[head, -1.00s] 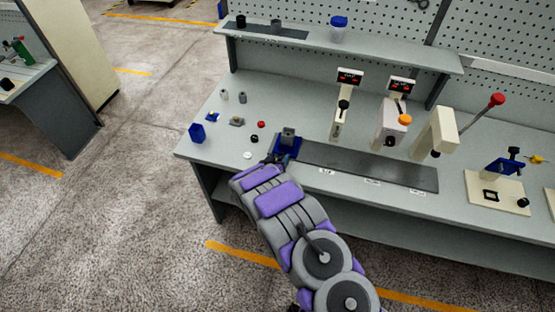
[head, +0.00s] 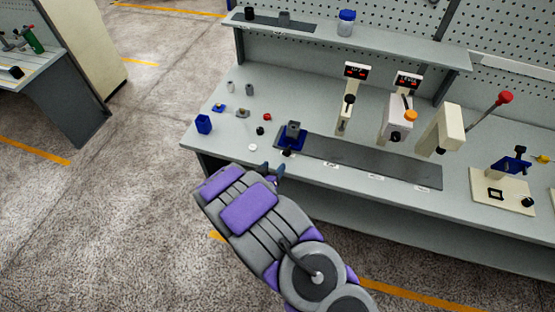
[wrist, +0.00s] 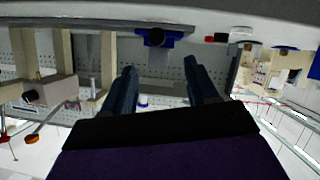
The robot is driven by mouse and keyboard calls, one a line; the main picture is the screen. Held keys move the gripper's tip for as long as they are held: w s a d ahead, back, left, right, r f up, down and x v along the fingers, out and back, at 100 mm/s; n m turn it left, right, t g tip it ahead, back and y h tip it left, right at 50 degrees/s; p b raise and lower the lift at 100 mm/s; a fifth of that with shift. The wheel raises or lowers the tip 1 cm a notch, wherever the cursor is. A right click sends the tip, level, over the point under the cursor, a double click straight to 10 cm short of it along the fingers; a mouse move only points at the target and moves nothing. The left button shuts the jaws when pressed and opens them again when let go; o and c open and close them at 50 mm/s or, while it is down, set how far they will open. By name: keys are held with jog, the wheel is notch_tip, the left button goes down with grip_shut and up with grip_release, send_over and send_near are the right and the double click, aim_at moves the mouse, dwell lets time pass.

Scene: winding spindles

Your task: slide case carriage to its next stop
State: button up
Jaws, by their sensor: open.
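The case carriage (head: 291,138) is a blue base with a grey block on top. It sits at the left end of a dark grey track (head: 370,164) on the bench. A small black knob (head: 287,153) is on its front side. My gripper (head: 272,169) is open and empty, just in front of the bench edge, apart from the carriage. In the wrist view the carriage (wrist: 170,40) and its round dark knob (wrist: 155,38) appear upside down, beyond and between the spread fingers of my gripper (wrist: 162,72).
Pale labels (head: 376,177) mark the bench along the track's front. Two stations with red displays (head: 356,71) and a red-knobbed lever press (head: 504,98) stand behind the track.

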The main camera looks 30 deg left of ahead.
jog(key=shift+v, duration=2.7)
